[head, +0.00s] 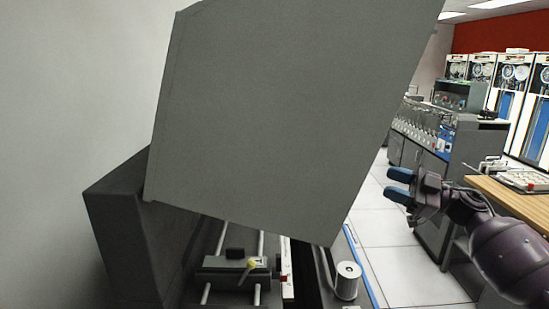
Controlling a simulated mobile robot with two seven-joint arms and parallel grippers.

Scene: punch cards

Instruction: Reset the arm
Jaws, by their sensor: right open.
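My right gripper (400,184) shows at the right of the head view, its blue-tipped fingers pointing left. It is open, with a gap between the fingertips and nothing between them. My right arm comes in from the lower right corner. The gripper is in free air to the right of a large grey panel (285,110), apart from it. My left gripper is not in the frame.
Below the panel is a dark machine with rails, a yellow-tipped lever (251,265) and a white cylinder (347,281). A wooden desk (512,194) with a keyboard (525,181) stands right. Consoles (430,150) and tape cabinets (513,75) stand behind. White floor (400,255) is clear.

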